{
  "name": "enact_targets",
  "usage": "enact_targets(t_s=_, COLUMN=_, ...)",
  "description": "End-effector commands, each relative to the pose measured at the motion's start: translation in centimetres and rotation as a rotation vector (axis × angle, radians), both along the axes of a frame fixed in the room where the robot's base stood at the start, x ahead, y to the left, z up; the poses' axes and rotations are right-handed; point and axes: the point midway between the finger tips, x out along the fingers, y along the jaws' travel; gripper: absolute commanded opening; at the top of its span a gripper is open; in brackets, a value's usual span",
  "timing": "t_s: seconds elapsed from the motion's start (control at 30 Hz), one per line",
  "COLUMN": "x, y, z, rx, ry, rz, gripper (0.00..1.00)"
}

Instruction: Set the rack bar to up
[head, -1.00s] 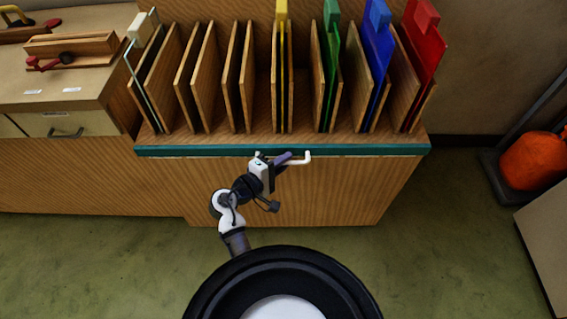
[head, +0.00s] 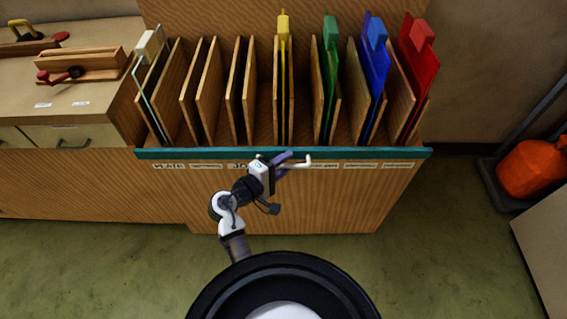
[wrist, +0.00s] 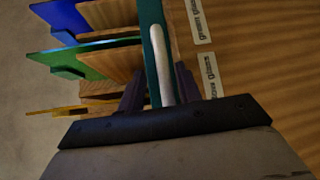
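The rack bar appears to be the teal bar (head: 400,154) along the front edge of the wooden rack (head: 300,210), level in the head view. A white bent rod (head: 300,162) shows in front of it. In the wrist view the rod (wrist: 158,50) runs along the teal bar (wrist: 149,65), between my two dark fingers. My gripper (head: 284,162) is at the bar's front, about mid-length. In the wrist view the fingers (wrist: 160,82) stand apart on either side of the rod, with a gap on the left. Contact on the right cannot be told.
Yellow (head: 283,70), green (head: 329,75), blue (head: 376,75) and red (head: 419,65) panels stand in the rack slots. White labels (head: 360,166) lie just under the bar. A counter (head: 110,95) adjoins at left. An orange object (head: 533,168) stands at right. The green floor in front is mostly clear.

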Motion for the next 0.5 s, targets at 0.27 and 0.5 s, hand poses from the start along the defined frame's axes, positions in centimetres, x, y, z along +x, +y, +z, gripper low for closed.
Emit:
enact_targets(t_s=0.27, x=-1.7, y=1.8, z=0.0, rx=0.001, ry=0.001, rz=0.004, gripper=0.34)
enact_targets(t_s=0.5, x=-5.5, y=5.7, z=0.8, rx=0.002, ry=0.001, rz=0.005, gripper=0.34)
